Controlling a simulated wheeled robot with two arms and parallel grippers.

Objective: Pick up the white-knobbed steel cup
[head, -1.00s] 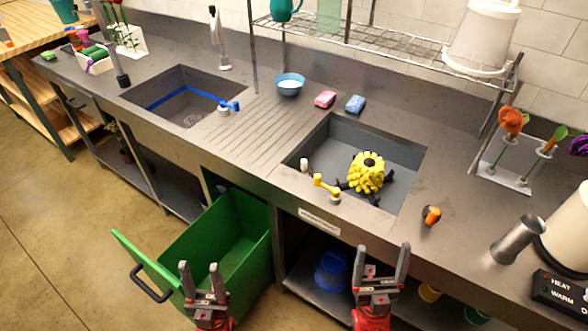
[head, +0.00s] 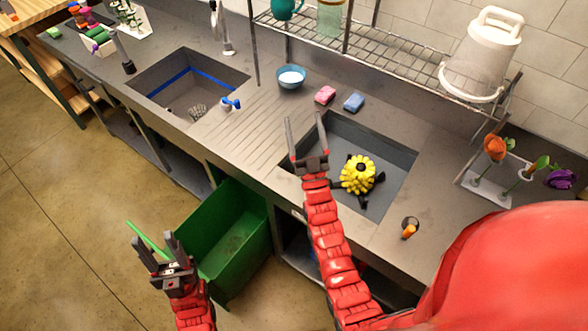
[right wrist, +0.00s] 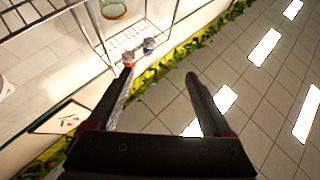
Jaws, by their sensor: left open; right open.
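I cannot make out a white-knobbed steel cup for certain in the current views. The small white-topped piece seen earlier on the front rim of the right sink (head: 392,200) is now hidden behind my right arm. My right gripper (head: 304,117) is open and empty, appearing over the left edge of that sink; it also shows open in the right wrist view (right wrist: 160,72).
The right sink holds a yellow flower-like thing (head: 358,174). A blue bowl (head: 291,77), pink sponge (head: 325,95) and blue sponge (head: 354,102) sit behind. A blue-handled piece (head: 231,103) is by the left sink. A white bucket (head: 482,55) stands on the wire rack.

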